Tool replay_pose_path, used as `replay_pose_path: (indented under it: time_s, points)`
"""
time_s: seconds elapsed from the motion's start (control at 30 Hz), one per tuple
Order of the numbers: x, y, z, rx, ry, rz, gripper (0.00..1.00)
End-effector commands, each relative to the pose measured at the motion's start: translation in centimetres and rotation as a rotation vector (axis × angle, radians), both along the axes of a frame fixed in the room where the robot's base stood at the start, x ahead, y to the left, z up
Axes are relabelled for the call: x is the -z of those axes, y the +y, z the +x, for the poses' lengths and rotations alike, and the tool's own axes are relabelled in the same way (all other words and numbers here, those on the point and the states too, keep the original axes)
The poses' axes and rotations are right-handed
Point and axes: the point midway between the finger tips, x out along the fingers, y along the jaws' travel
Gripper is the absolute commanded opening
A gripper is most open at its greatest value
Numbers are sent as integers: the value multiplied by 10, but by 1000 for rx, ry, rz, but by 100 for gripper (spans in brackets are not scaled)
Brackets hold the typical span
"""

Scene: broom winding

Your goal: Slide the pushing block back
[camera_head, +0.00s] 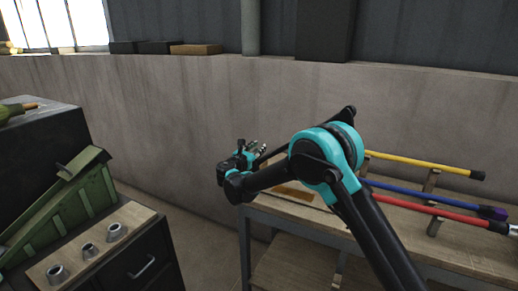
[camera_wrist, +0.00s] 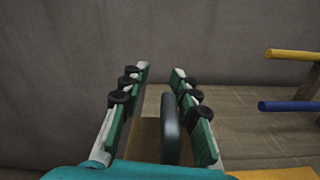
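My gripper (camera_head: 259,148) reaches out over the left end of the wooden workbench (camera_head: 390,216) in the head view. In the wrist view its two green and white fingers with black pads (camera_wrist: 155,100) stand apart. A dark grey rounded upright piece (camera_wrist: 170,128) shows between them, nearer the right finger, with a clear gap to the left one. A brown wooden piece (camera_wrist: 147,130) lies behind or below it. I cannot tell for sure whether either is the pushing block. In the head view my arm hides part of the bench there.
Yellow (camera_head: 425,164), blue (camera_head: 420,197) and red (camera_head: 430,208) broom sticks lie on wooden rests at the bench's right. A green machine (camera_head: 65,205) and a dark cabinet with metal rings (camera_head: 89,250) stand left. A concrete wall (camera_head: 190,110) runs behind the bench.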

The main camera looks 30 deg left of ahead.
Motion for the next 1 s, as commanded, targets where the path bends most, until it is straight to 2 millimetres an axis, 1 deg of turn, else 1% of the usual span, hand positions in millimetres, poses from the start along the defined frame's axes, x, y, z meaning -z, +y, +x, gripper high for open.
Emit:
replay_pose_path:
  time_s: [0.27, 0.37, 0.47, 0.8, 0.9, 1.0]
  points:
    - [0, -2, 0, 4, 1, 0, 32]
    - [0, -2, -5, 4, 1, 0, 32]
    - [0, -2, -17, 4, 1, 0, 32]
    - [0, -4, -85, 1, 0, 0, 32]
    - [0, -5, -100, 1, 0, 0, 32]
    - [1, -5, -111, 2, 0, 0, 32]
